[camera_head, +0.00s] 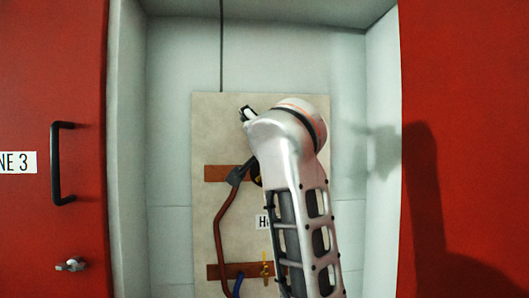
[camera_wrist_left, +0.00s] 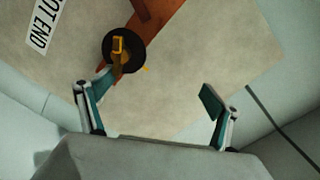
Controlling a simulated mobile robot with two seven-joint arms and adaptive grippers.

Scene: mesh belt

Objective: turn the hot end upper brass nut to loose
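The upper brass nut (camera_wrist_left: 119,47) sits on a black round disc (camera_wrist_left: 124,52) on a brown strip in the left wrist view. In the head view my arm hides the nut, and only a dark edge of the disc (camera_head: 257,176) shows. My left gripper (camera_wrist_left: 157,92) is open and empty. One fingertip is close beside the disc; the other is well apart from it over bare board. Whether the near finger touches the disc I cannot tell. In the head view only a small part of the gripper (camera_head: 248,114) shows beside my wrist. My right gripper is not in view.
A beige board (camera_head: 208,130) stands in a white recess between red doors (camera_head: 50,230). A red-brown hose (camera_head: 219,225) bends down its left side. A lower brass piece (camera_head: 266,268) is on the lower strip. The label HOT END (camera_wrist_left: 44,22) is nearby.

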